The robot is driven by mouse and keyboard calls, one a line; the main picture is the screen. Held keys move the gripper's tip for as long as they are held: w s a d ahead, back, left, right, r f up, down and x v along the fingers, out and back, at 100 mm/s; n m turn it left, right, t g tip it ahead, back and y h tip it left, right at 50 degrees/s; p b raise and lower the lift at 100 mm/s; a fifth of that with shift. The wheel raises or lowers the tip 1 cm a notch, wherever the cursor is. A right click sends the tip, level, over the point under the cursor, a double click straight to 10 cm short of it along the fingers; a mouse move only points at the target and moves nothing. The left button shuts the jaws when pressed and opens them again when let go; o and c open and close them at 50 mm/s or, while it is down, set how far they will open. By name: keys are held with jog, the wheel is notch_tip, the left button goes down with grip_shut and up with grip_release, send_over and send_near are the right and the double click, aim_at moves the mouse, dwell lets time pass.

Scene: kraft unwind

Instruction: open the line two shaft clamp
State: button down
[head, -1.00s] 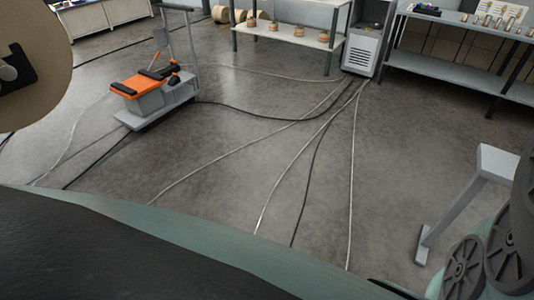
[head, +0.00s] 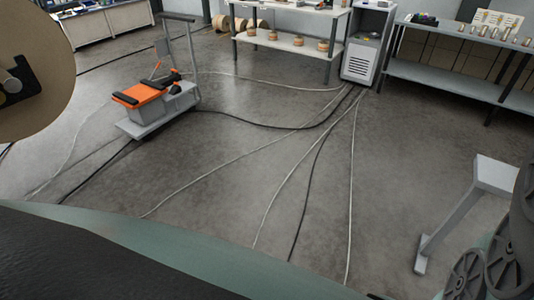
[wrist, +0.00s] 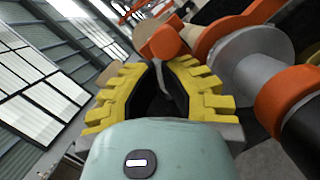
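In the head view a large tan roll (head: 40,104) is cut off by the left edge. A grey shaft end and a black bracket (head: 18,84) show at its middle; I cannot tell whether this bracket is the line two shaft clamp. In the wrist view my gripper (wrist: 160,66) has a teal body and yellow-padded fingers. The fingers are apart, with a dark gap between them. A rounded orange part (wrist: 164,43) is just beyond the fingertips; I cannot tell whether they touch it. My gripper is not in the head view.
Orange collars (wrist: 284,96) and grey cylinders (wrist: 254,52) crowd the wrist view's right side. In the head view, a cart with an orange-topped box (head: 148,94) stands on the floor. Cables (head: 300,165) cross the open floor, and a grey stand (head: 478,178) is at right.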

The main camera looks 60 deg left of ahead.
jog(key=shift+s+d+r+m, duration=0.1)
jog(key=shift+r+m, duration=0.4)
jog(key=s+d+r+m+g+y+p, duration=0.25)
jog(key=s+r+m, duration=0.45)
jog(key=r+m, duration=0.35)
jog(key=s+d+m+p, duration=0.1)
jog(key=s+d+m, duration=0.1)
jog(key=s+m, duration=0.2)
jog(key=s+d+m+t+y+p, duration=0.1)
jog(key=s+d+m+p, duration=0.1)
jog(key=s+m, duration=0.2)
jog(key=shift+s+d, duration=0.35)
jog(key=shift+s, duration=0.95)
jog(key=shift+f+y, duration=0.1)
jog(key=shift+y, duration=0.15)
